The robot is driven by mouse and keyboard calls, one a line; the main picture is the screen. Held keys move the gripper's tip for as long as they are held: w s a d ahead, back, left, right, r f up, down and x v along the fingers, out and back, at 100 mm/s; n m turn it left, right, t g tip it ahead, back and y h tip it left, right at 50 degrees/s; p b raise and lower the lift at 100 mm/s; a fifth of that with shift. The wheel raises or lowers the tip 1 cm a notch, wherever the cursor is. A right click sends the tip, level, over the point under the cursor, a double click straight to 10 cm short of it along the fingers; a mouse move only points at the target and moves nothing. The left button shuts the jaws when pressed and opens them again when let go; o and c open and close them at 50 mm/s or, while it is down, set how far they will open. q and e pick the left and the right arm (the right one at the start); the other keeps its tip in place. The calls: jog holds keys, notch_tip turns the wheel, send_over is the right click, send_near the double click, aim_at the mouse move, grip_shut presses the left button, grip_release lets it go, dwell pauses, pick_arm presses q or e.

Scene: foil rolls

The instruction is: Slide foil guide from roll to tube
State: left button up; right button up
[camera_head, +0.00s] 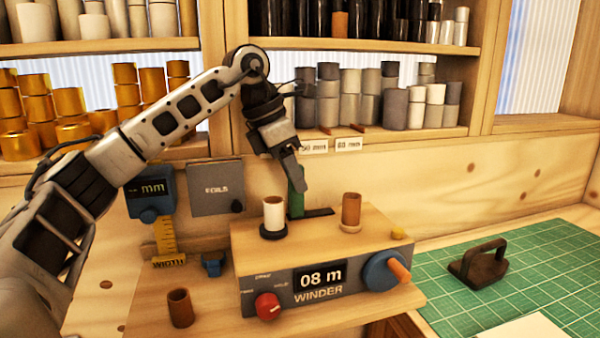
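The winder (325,255) is a wooden-topped box with a grey front; its display reads "08 m". A whitish roll (273,213) stands upright on its left spindle and a brown tube (351,210) on its right. The green upright foil guide (296,196) stands behind and between them, nearer the roll, by a dark slot or base strip (318,212). My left gripper (295,178) points down at the guide's top, and its finger overlaps the guide. The far finger is hidden, so its grip is unclear. My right gripper is out of view.
A red knob (267,306) and a blue crank (383,271) are on the winder's front. A loose brown tube (180,308) stands at front left. A dark handled block (478,264) rests on the green mat (545,260). Shelves of rolls stand behind.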

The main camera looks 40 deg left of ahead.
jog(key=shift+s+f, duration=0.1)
pick_arm(q)
jog(key=shift+r, duration=0.15)
jog(key=shift+r, duration=0.35)
jog(key=p+v, duration=0.2)
jog(key=v, duration=1.3)
jog(key=shift+p, duration=0.35)
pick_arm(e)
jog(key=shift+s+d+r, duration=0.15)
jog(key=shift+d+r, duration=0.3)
pick_arm(q)
jog(key=shift+s+a, duration=0.1)
jog(key=shift+a, duration=0.05)
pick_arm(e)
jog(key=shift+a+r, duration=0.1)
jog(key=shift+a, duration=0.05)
pick_arm(q)
jog(key=shift+f, duration=0.1)
